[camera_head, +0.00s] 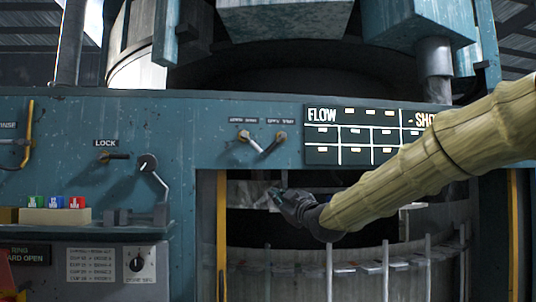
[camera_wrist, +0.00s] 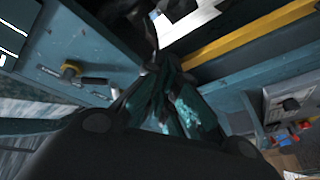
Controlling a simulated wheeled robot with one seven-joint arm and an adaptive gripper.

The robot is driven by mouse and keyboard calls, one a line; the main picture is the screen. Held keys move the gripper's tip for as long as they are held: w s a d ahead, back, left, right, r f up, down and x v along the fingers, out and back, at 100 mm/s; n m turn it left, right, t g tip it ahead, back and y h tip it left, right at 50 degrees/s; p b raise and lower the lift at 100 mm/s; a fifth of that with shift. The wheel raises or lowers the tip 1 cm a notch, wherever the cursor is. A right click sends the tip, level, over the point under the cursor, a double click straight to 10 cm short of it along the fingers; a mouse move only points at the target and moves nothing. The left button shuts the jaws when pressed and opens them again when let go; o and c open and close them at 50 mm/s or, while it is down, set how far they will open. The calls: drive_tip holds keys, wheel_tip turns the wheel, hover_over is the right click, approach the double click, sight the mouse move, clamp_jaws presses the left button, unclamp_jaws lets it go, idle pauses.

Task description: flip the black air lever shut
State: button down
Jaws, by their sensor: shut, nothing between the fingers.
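Two small levers sit side by side under small labels on the blue panel in the head view. The left lever (camera_head: 250,142) has a pale pivot and slants down to the right. The right lever (camera_head: 274,144) slants down to the left, so their lower ends nearly meet. In the wrist view, a black lever handle (camera_wrist: 95,81) projects from a yellowish pivot. My gripper (camera_head: 271,196) is shut and empty, below the levers and apart from them. Its teal fingers (camera_wrist: 160,78) also show in the wrist view.
The black FLOW board (camera_head: 350,155) is right of the levers. A yellow post (camera_head: 222,235) edges the opening behind my gripper. The LOCK lever (camera_head: 115,156), a crank (camera_head: 152,175) and a knob box (camera_head: 137,264) are left. Metal rods (camera_head: 329,268) stand lower down.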

sight(274, 144)
drive_tip(key=s+r+n+t+y, duration=0.1)
drive_tip(key=s+r, duration=0.3)
drive_tip(key=r, duration=1.2)
drive_tip(key=shift+s+a+r+n+y, duration=0.2)
drive_tip(key=shift+a+n+y, duration=0.15)
drive_tip(key=shift+n+y, duration=0.35)
drive_tip(key=p+x, duration=0.7)
drive_tip(key=x, duration=0.3)
drive_tip(key=d+f+p, duration=0.1)
drive_tip(key=w+d+f, duration=0.1)
drive_tip(key=shift+w+d+f+p, duration=0.15)
drive_tip(key=shift+d+f+p, duration=0.2)
drive_tip(key=shift+p, duration=0.05)
drive_tip(key=shift+d, duration=0.1)
